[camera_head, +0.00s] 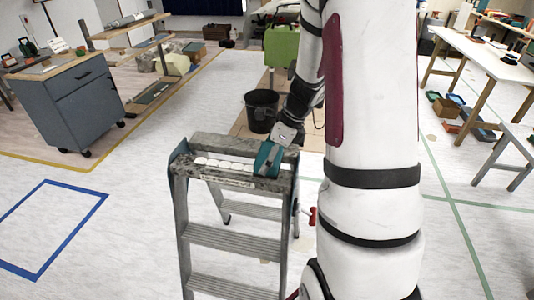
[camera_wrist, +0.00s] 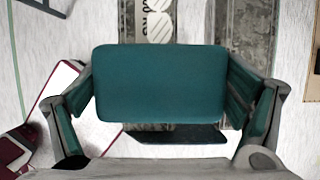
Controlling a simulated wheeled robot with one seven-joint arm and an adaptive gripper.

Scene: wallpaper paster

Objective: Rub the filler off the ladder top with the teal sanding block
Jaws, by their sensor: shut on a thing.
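The teal sanding block (camera_head: 268,159) is at the right end of the ladder top (camera_head: 236,184) in the head view. It also fills the middle of the wrist view (camera_wrist: 160,84). My gripper (camera_wrist: 160,105) is shut on it, one finger at each side. The ladder top is grey and worn. White filler (camera_head: 222,164) lies in a row of patches along it, left of the block. In the wrist view some filler (camera_wrist: 156,22) shows beyond the block's far edge. Whether the block touches the top is hard to tell.
My arm covers the right middle of the head view. A black bucket (camera_head: 262,110) stands behind the ladder. A grey wheeled cabinet (camera_head: 70,100) is at the left and a white table (camera_head: 490,58) at the right. The floor around the ladder is mostly clear.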

